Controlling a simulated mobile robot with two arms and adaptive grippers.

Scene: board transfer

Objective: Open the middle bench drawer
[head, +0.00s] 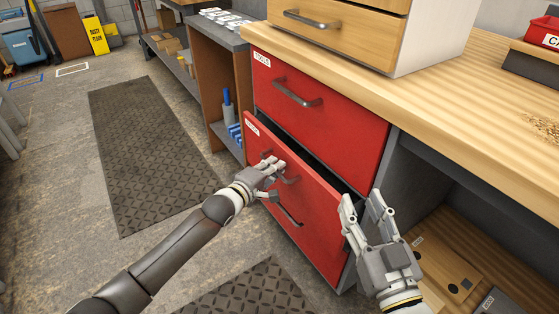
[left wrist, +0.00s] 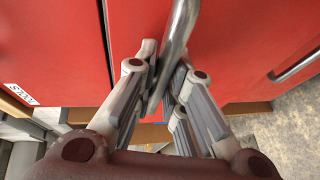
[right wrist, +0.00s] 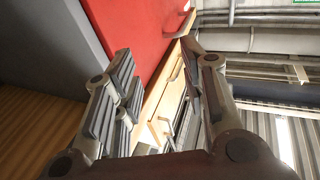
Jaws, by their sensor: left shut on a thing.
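The red middle bench drawer (head: 318,195) stands pulled out a little, with a dark gap above its front edge. My left gripper (head: 277,168) is shut on its grey bar handle (head: 293,181). In the left wrist view the handle (left wrist: 180,32) passes between the fingers of the left gripper (left wrist: 163,75). My right gripper (head: 362,202) is open and empty, near the right end of the drawer front. In the right wrist view its fingers (right wrist: 160,75) are apart with nothing between them.
The red top drawer (head: 340,125) is shut; another bar handle (head: 286,214) shows lower down. A wooden drawer cabinet (head: 345,28) stands on the worktop (head: 470,95). An open shelf with boards (head: 440,265) is at right. Floor with dark mats (head: 145,150) lies clear at left.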

